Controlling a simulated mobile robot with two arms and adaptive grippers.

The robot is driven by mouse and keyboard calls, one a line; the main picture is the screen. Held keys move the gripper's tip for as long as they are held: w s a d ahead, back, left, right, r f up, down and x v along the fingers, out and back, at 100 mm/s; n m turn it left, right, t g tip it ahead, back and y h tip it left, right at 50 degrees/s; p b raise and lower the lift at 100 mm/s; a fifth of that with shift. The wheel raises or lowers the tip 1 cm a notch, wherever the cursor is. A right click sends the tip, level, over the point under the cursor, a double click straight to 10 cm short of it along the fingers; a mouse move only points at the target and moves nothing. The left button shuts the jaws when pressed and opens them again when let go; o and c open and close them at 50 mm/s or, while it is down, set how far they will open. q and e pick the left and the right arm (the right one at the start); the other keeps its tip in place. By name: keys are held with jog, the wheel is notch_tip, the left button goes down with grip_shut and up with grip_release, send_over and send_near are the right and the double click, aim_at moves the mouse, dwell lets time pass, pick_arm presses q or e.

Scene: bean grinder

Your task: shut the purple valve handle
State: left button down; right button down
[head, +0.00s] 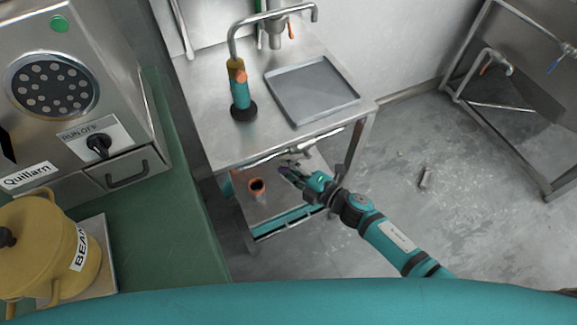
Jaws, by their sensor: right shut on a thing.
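The purple valve handle (285,169) is small and partly hidden. It sits on the metal pipe (290,154) under the front edge of the steel table. My right gripper (293,174) reaches in from the lower right and is shut on the handle. Its fingers cover much of the handle, so I cannot tell the handle's exact angle. My left gripper is not in view.
An orange-brown cup (257,188) is on the lower shelf. A green counter (185,215) with a grinder (70,70) and yellow pot (45,245) is at left.

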jog(key=m, duration=0.1)
jog(key=r+m+y+b, duration=0.1)
jog(key=shift+d+r+m+t, duration=0.2)
jog(key=shift+r+m+t, duration=0.1)
jog(key=shift+m, duration=0.1)
jog(key=shift+w+d+r+m+t+y+b, duration=0.1)
jog(key=shift+d+r+m+t+y+b, duration=0.15)
jog(key=shift+m, duration=0.3)
jog(key=shift+d+r+m+t+y+b, duration=0.15)
jog(key=shift+r+m, duration=0.15)
jog(key=shift+m, duration=0.3)
jog(key=shift+w+d+r+m+t+y+b, duration=0.1)
jog(key=shift+r+m+t+y+b, duration=0.15)
jog(key=shift+m, duration=0.3)
jog(key=c, duration=1.3)
grip_release()
jog(key=shift+r, duration=0.15)
